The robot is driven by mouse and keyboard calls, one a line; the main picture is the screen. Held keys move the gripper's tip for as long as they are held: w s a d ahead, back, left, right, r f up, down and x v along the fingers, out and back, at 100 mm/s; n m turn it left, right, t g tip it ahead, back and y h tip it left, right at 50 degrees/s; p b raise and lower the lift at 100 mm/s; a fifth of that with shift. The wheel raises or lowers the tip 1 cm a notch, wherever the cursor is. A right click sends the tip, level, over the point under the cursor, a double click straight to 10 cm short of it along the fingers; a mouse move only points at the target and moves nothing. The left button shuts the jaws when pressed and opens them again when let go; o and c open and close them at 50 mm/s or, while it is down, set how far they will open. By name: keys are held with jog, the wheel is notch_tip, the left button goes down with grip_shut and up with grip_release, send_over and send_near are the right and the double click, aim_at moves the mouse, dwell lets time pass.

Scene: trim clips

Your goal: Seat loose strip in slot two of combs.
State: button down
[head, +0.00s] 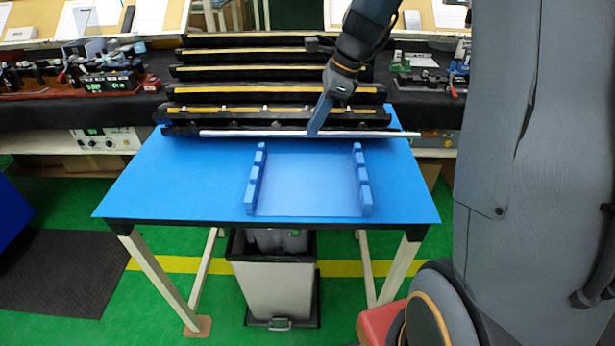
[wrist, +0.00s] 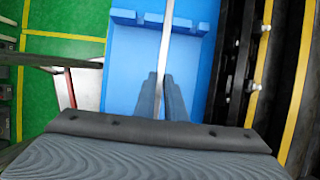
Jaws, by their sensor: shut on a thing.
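The loose strip is a long, thin, pale bar (head: 240,133), running left to right across the back of the blue table in the head view. My gripper (head: 313,132) is shut on it near its middle. In the wrist view, the strip (wrist: 167,40) runs up from between my dark fingers (wrist: 160,100). Two blue notched combs stand apart on the table, the left comb (head: 257,180) and the right comb (head: 362,180). In the head view the strip shows behind both. One comb (wrist: 150,19) is in the wrist view, with the strip crossing over it. My fingers hide the gripped part.
A black stepped rack (head: 280,120) with yellow stripes stands at the table's back, close to the strip. The blue table top (head: 180,185) is clear around the combs. A bin (head: 272,280) stands below. Dark benches with equipment (head: 95,75) lie beyond.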

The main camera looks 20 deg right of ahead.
jog(key=f, duration=0.1)
jog(key=f+b, duration=0.1)
jog(key=shift+w+f, duration=0.3)
jog(key=shift+w, duration=0.05)
notch_tip(320, 180, down, 10)
jog(key=shift+r+p, duration=0.15)
jog(key=shift+p, duration=0.65)
jog(key=c, duration=1.8)
grip_release()
